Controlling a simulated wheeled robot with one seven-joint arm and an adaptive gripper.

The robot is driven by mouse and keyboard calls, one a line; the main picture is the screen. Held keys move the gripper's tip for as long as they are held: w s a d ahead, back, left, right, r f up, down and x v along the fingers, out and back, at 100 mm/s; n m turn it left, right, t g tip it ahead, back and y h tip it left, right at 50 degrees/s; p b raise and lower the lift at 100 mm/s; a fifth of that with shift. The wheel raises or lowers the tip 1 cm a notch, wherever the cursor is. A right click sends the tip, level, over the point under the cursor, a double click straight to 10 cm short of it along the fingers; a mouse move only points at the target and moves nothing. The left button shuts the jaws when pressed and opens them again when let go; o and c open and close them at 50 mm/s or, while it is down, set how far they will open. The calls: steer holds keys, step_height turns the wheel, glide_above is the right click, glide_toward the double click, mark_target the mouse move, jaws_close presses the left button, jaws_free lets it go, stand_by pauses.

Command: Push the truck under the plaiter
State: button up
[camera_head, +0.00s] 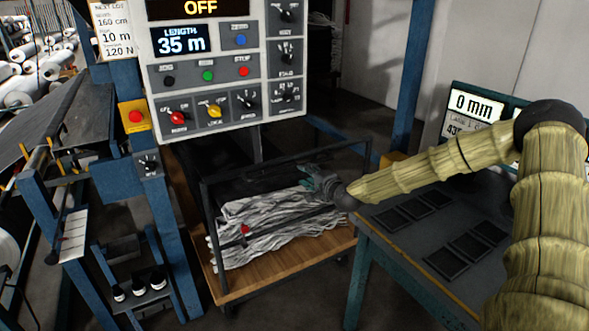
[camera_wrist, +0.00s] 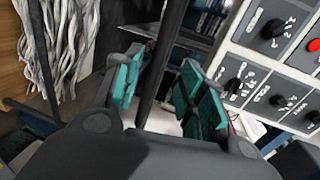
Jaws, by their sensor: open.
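The truck (camera_head: 290,265) is a wooden deck with a black bar frame, low in the middle of the head view. Grey-white folded cloth (camera_head: 268,228) lies on it and also shows at the left of the wrist view (camera_wrist: 62,45). My gripper (camera_head: 314,180) is at the truck's upper frame, near its right side. In the wrist view its teal-padded fingers (camera_wrist: 163,85) are apart, with a black bar (camera_wrist: 160,62) passing between them. I cannot tell whether they touch the bar. I cannot make out the plaiter clearly; the control panel hides what is behind it.
A control panel (camera_head: 225,75) hangs above the truck's back left. Blue posts (camera_head: 155,215) with a red stop button (camera_head: 135,116) stand left of the truck. A blue-legged table (camera_head: 425,235) with dark pads stands close on the right. Bare floor shows behind, near the grey wall.

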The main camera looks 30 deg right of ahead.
mark_target(296, 169)
steer(key=shift+w+f+p, duration=0.25)
steer(key=shift+w+f, duration=0.1)
steer(key=shift+w, duration=1.2)
steer(key=shift+w+f+p, duration=0.3)
steer(key=shift+w, duration=1.25)
steer(key=shift+w+f+p, duration=0.25)
steer(key=shift+w+f, duration=0.1)
steer(key=shift+w, duration=1.2)
steer(key=shift+a, duration=0.1)
jaws_close()
